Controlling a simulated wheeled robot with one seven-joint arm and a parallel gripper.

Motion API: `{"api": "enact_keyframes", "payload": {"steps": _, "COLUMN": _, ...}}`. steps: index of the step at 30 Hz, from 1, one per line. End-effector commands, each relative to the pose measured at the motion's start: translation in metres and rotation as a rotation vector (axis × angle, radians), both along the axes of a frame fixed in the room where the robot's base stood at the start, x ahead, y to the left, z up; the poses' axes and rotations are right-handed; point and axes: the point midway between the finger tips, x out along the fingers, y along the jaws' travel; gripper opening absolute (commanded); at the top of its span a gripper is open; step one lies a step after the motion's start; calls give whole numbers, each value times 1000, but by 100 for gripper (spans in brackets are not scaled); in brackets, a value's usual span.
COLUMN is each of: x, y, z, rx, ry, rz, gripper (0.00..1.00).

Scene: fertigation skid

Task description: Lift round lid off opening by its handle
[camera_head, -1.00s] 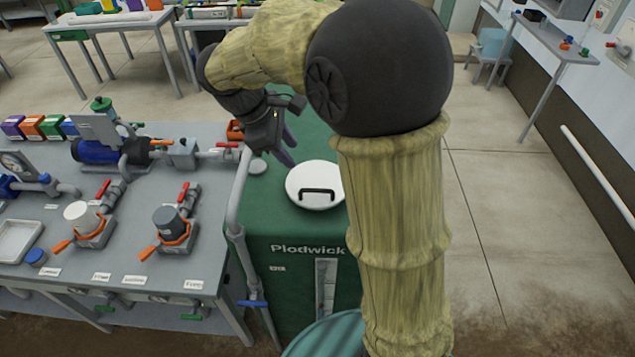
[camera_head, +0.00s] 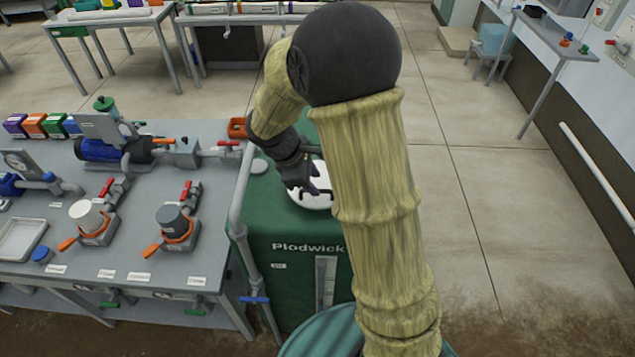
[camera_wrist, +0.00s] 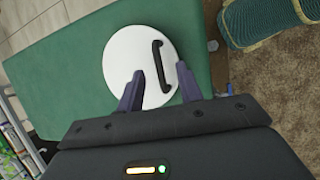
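The round white lid (camera_wrist: 124,58) lies flat on top of the green tank (camera_wrist: 72,72) in the wrist view. Its black bar handle (camera_wrist: 161,66) stands on its right part. My gripper (camera_wrist: 158,82) is open, with one dark finger on each side of the handle's near end. The fingers look apart from the handle; their height above the lid is hard to tell. In the head view my gripper (camera_head: 318,190) is over the lid (camera_head: 308,199), hiding much of it and the handle.
A grey bench (camera_head: 140,205) with valves, a blue pump (camera_head: 112,150) and cups stands left of the tank. A grey pipe (camera_head: 240,200) runs along the tank's left side. A teal ribbed drum (camera_head: 325,335) is in front. Floor to the right is clear.

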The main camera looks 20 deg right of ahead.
Motion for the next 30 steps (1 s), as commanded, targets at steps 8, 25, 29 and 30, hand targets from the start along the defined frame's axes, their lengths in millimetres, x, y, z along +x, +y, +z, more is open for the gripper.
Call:
{"api": "enact_keyframes", "payload": {"steps": 8, "x": 1, "y": -2, "z": -3, "rx": 0, "ry": 2, "rz": -2, "gripper": 36}}
{"api": "enact_keyframes", "payload": {"steps": 25, "x": 7, "y": -20, "z": -48, "rx": 1, "ry": 1, "rz": 0, "gripper": 36}}
{"api": "enact_keyframes", "payload": {"steps": 29, "x": 7, "y": -20, "z": -47, "rx": 1, "ry": 1, "rz": 0, "gripper": 36}}
{"api": "enact_keyframes", "payload": {"steps": 30, "x": 7, "y": -20, "z": -47, "rx": 1, "ry": 1, "rz": 0, "gripper": 36}}
